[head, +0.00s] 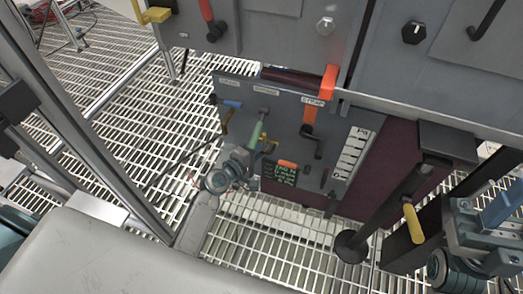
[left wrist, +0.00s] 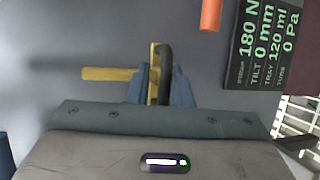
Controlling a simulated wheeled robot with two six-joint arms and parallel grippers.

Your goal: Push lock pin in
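The grey upright panel (head: 225,88) stands in the middle of the head view, with several labelled handles. My left gripper (head: 262,142) is close in front of its lower left part, beside a green handle (head: 256,134). In the left wrist view its two blue fingers (left wrist: 160,80) are near each other. A black rod (left wrist: 165,62) and a yellow bar (left wrist: 105,74) show between and behind them; I cannot tell if the fingers touch either. I cannot tell which part is the lock pin. My right gripper (head: 500,210) is at the right edge, away from the panel.
A black crank (head: 312,137) and orange parts (head: 329,82) are on the panel's right. A dark display with green text (head: 284,174) is low on it, also seen in the left wrist view (left wrist: 262,45). A yellow-handled lever (head: 412,222) stands at right. Grating (head: 130,110) covers the floor.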

